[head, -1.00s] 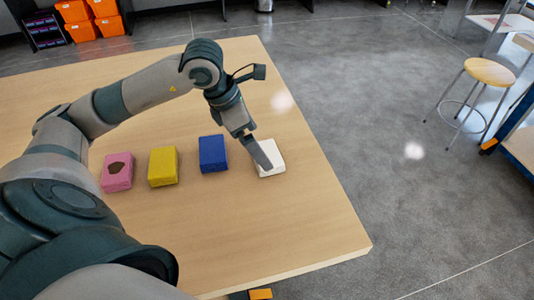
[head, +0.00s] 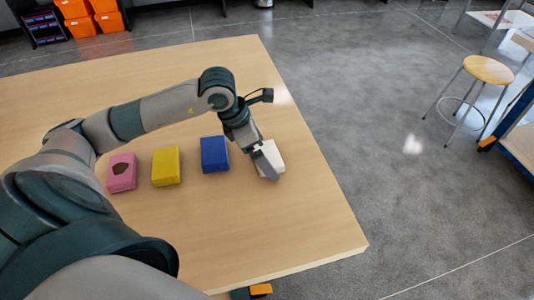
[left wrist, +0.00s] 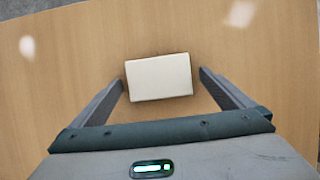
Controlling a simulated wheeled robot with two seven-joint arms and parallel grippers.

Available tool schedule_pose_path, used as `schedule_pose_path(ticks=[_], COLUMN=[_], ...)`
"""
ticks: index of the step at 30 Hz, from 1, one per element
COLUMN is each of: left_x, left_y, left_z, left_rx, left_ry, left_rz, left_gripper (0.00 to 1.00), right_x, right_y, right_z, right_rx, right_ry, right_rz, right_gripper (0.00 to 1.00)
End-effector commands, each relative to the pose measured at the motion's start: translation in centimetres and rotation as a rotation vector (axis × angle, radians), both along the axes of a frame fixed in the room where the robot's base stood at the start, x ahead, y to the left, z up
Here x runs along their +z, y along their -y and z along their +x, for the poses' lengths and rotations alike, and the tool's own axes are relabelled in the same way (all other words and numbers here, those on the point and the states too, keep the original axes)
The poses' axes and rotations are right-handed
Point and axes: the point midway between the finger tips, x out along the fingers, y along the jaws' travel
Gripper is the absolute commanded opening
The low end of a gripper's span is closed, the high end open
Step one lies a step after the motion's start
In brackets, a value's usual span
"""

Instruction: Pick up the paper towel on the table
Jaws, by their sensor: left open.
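The white block-shaped packet (head: 272,154), which I take to be the paper towel, lies on the wooden table (head: 240,235) at the right end of a row of packets. It also shows in the left wrist view as a white packet (left wrist: 159,77) between the two fingers. My left gripper (head: 267,171) is over it, pointing down, and hides part of it in the head view. In the left wrist view my left gripper (left wrist: 162,82) is open, with a finger on each side of the packet and a small gap at the right. My right gripper does not show.
Blue (head: 214,154), yellow (head: 166,166) and pink (head: 121,172) packets lie in a row to the left of the white one. The table's right edge is close to the white packet. A round stool (head: 488,70) stands on the floor at the right.

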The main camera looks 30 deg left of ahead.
Motion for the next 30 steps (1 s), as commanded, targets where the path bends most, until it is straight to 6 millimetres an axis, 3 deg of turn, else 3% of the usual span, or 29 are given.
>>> schedule_pose_path(ticks=[15,21,30], left_x=[-0.33,-0.32,-0.27], left_y=[0.06,0.06,0.06], left_z=[0.08,0.08,0.09], left_rx=[-0.001,-0.001,-0.001], left_ry=[0.001,0.001,0.001], left_rz=[0.001,0.001,0.001], left_gripper=[1.00,0.60,0.60], right_x=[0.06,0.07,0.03], right_y=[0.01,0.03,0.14], right_z=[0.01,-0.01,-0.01], right_rx=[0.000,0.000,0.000], right_ry=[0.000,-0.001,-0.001], right_rz=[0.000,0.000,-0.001], right_gripper=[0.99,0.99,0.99])
